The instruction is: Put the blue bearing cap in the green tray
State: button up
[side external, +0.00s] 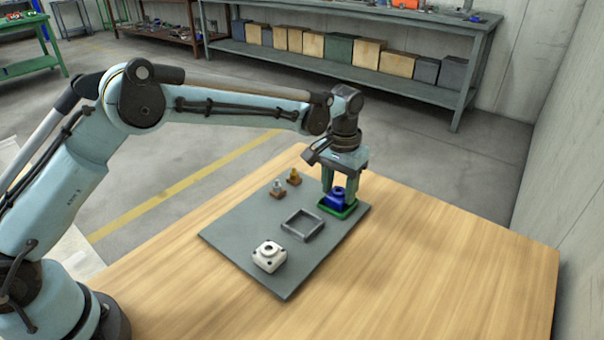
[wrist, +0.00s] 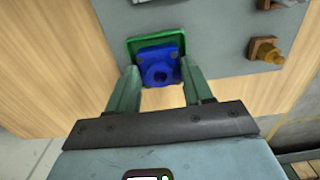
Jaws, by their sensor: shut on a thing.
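The blue bearing cap (side external: 338,196) is between the fingers of my gripper (side external: 341,189) at the far corner of the grey mat. In the wrist view the blue cap (wrist: 159,66) sits between the two green fingertips of my gripper (wrist: 158,83), which are shut on it. The green tray (side external: 337,210) is directly below the cap; in the wrist view its green rim (wrist: 150,40) shows behind the cap. The cap appears within the tray's outline. I cannot tell whether it touches the tray floor.
On the grey mat (side external: 235,235) are an empty grey tray (side external: 302,225), a white bearing cap (side external: 269,256) and two small screw jacks, one with a brass top (side external: 294,177) and one with a grey top (side external: 277,188). The wooden table (side external: 430,265) is clear on the right.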

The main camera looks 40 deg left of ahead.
jog(key=shift+f, duration=0.15)
jog(key=o, duration=1.3)
jog(key=shift+o, duration=0.2)
notch_tip(320, 180, up, 12)
jog(key=s+a+r+t, duration=0.2)
jog(key=s+a+r, duration=0.3)
jog(key=s+a+f+t, duration=0.2)
jog(key=s+a+f, duration=0.1)
jog(key=s, duration=0.6)
jog(key=s+a+f+t, duration=0.3)
jog(key=s+a, duration=0.2)
jog(key=s, duration=0.4)
jog(key=shift+f, duration=0.25)
